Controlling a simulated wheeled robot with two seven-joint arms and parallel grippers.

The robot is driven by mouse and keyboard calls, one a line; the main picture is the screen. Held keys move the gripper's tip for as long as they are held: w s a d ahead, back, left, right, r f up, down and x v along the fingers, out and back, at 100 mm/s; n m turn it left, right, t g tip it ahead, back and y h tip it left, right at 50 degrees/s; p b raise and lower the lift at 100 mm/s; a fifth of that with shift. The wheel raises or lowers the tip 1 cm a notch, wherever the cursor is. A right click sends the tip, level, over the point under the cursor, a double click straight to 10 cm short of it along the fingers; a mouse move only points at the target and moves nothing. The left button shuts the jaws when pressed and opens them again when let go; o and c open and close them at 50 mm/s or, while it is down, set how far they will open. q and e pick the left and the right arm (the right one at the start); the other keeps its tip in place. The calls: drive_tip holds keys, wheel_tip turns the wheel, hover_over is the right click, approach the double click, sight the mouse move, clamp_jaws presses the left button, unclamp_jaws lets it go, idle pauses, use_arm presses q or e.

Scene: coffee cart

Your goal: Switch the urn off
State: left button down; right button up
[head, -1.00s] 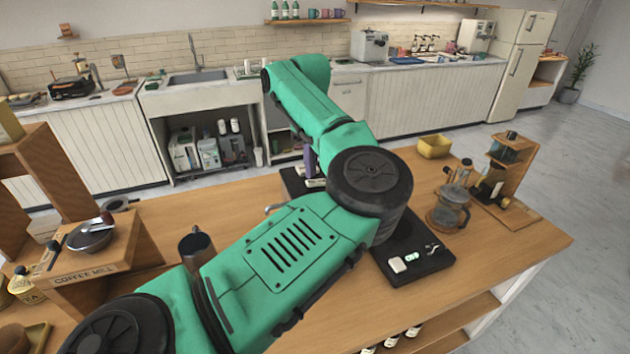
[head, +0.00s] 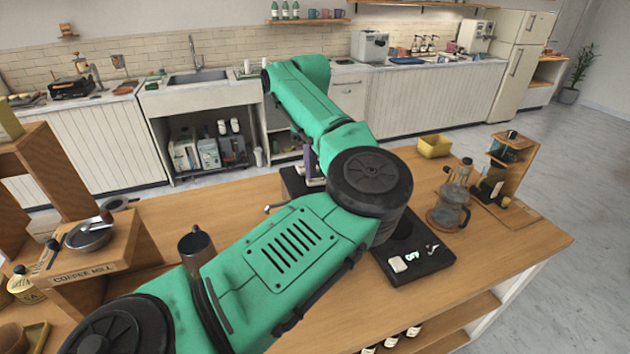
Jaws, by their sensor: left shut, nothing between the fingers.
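My green left arm crosses the middle of the head view and hides most of what stands behind it. My left gripper is largely hidden behind this arm; it is shut and empty. I cannot make out the urn's body. A black base (head: 430,264) shows at the right of my elbow, with a white piece (head: 398,264) and small light controls (head: 412,257) on it. I cannot tell for certain which one is the urn's switch. A narrow purple and grey part (head: 308,160) shows under the forearm; what it belongs to is unclear. My right gripper is not in view.
A glass coffee pot (head: 449,212) and a wooden rack (head: 515,175) stand right of the black base. A yellow tub (head: 434,147) sits behind. The coffee mill (head: 92,260) and a dark cup (head: 196,248) are at left. The counter's right front is clear.

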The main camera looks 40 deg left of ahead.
sight(311, 181)
use_arm(q)
drive_tip(key=shift+f+b, duration=0.75)
drive_tip(key=shift+f, duration=0.1)
drive_tip(key=shift+s, duration=0.1)
drive_tip(key=shift+r+p, duration=2.25)
drive_tip(key=shift+r, duration=1.3)
